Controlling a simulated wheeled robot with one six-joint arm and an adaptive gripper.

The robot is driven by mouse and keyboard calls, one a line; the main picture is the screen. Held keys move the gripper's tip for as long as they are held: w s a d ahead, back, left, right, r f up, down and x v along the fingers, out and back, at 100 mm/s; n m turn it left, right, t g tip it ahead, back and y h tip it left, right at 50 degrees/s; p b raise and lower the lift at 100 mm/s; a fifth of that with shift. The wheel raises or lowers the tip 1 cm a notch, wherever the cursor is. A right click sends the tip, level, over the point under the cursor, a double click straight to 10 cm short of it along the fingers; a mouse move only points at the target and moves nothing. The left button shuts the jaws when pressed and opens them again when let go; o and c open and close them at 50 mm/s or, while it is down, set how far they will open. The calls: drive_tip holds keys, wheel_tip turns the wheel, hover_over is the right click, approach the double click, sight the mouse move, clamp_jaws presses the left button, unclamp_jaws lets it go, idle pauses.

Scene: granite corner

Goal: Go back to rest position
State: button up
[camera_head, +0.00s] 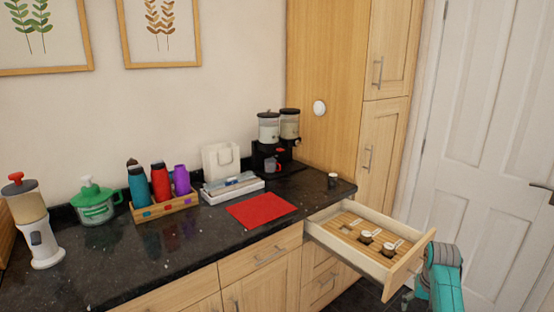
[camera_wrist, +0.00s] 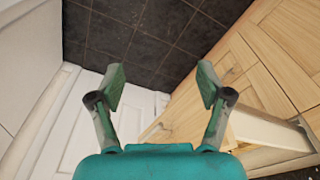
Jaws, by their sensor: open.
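My gripper (camera_wrist: 161,88) is open and empty in the wrist view, its two fingers apart over dark floor tiles and a white door. In the head view my teal arm shows at the lower right, beside the front of an open drawer (camera_head: 324,226); the fingers cannot be made out there. The drawer also shows in the wrist view (camera_wrist: 265,129), to the right of the fingers. It has a wooden insert holding several small dark jars. I cannot tell whether my arm touches the drawer front.
A black counter (camera_head: 150,255) holds a red mat (camera_head: 261,210), a wooden bottle rack (camera_head: 165,209), a green-lidded jar (camera_head: 96,203), a grey-and-white grinder (camera_head: 40,232), a dispenser (camera_head: 268,128) and a small jar (camera_head: 332,180). A white door (camera_head: 486,150) stands at the right.

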drive_tip(key=s+a+f+t, duration=0.1)
drive_tip(key=s+a+f, duration=0.2)
drive_tip(key=f, duration=0.3)
drive_tip(key=s+a+f+t, duration=0.1)
drive_tip(key=s+a+f, duration=0.1)
drive_tip(key=f, duration=0.4)
drive_tip(key=s+a+f+n+t, duration=0.1)
drive_tip(key=s+a+f, duration=0.3)
drive_tip(key=s, duration=0.3)
drive_tip(key=s+a+f+t+h, duration=0.1)
drive_tip(key=s+a+f+t, duration=0.2)
drive_tip(key=s, duration=0.5)
drive_tip(key=s+a+f+n, duration=0.1)
drive_tip(key=s+a+f, duration=0.35)
drive_tip(key=s, duration=0.25)
drive_tip(key=s+a+r+n+t, duration=0.1)
drive_tip(key=s+a+r+t, duration=0.15)
drive_tip(key=s+r, duration=0.45)
drive_tip(key=s+a+r+t, duration=0.2)
drive_tip(key=s+a+r, duration=0.15)
drive_tip(key=s, duration=0.75)
drive_tip(key=s+a+r+t, duration=0.1)
drive_tip(key=s+r, duration=0.5)
drive_tip(key=r, duration=0.3)
drive_tip(key=s+a+r+n+t+y, duration=0.1)
drive_tip(key=s+r+t, duration=0.1)
drive_tip(key=s+r, duration=0.3)
wheel_tip(320, 180, up, 5)
drive_tip(key=shift+s+f, duration=0.2)
drive_tip(key=shift+s, duration=0.2)
